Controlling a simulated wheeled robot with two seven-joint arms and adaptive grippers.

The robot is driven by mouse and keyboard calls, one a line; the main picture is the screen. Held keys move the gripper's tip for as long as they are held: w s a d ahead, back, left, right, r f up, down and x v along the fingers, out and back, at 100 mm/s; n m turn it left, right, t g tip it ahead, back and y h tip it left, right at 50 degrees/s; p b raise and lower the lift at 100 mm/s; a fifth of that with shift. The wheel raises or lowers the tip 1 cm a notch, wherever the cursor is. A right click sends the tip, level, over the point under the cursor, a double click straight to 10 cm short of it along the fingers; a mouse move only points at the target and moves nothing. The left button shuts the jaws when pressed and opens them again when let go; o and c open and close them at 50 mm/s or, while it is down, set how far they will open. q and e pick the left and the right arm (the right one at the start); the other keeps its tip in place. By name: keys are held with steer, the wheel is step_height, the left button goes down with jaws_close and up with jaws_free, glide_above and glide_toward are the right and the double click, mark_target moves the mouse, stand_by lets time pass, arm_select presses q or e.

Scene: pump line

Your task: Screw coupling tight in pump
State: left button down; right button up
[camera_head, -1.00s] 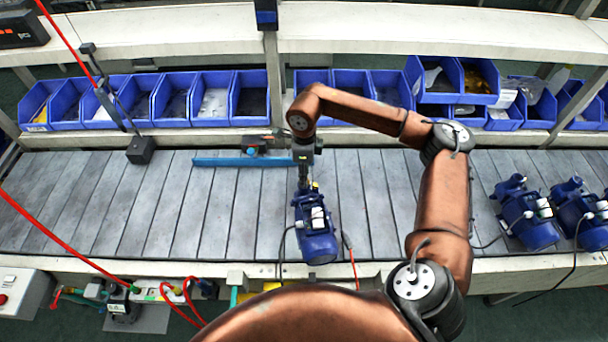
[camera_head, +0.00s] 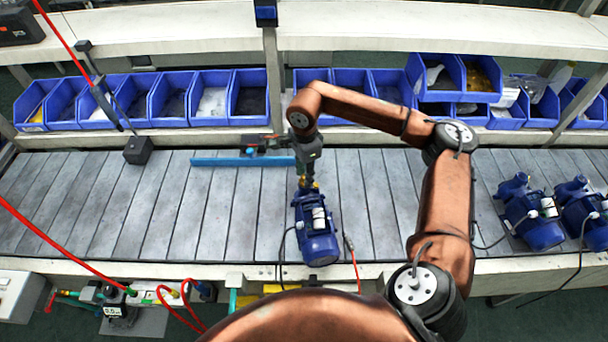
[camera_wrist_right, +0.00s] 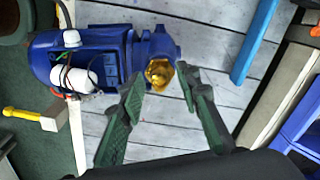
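The blue pump (camera_head: 317,240) stands on the slatted table below my right gripper; it also shows in the right wrist view (camera_wrist_right: 85,62). The brass coupling (camera_wrist_right: 160,73) sits at the pump's port and lies between the right gripper's fingertips in the wrist view. My right gripper (camera_wrist_right: 161,76) has its two green fingers spread, one on each side of the coupling. A narrow gap seems to show at the fingers, but contact is hard to tell. In the head view the right gripper (camera_head: 308,180) reaches down to the port. My left gripper is not in view.
A blue bar (camera_head: 240,161) lies behind the pump. Two more blue pumps (camera_head: 532,222) (camera_head: 588,215) stand at the right. Blue bins (camera_head: 210,102) line the back. A black block (camera_head: 138,150) stands at the left. The left table slats are mostly clear.

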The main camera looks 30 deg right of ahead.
stand_by(0.3)
steer(key=shift+n+b, duration=0.4)
steer(key=shift+n, duration=1.5)
jaws_close()
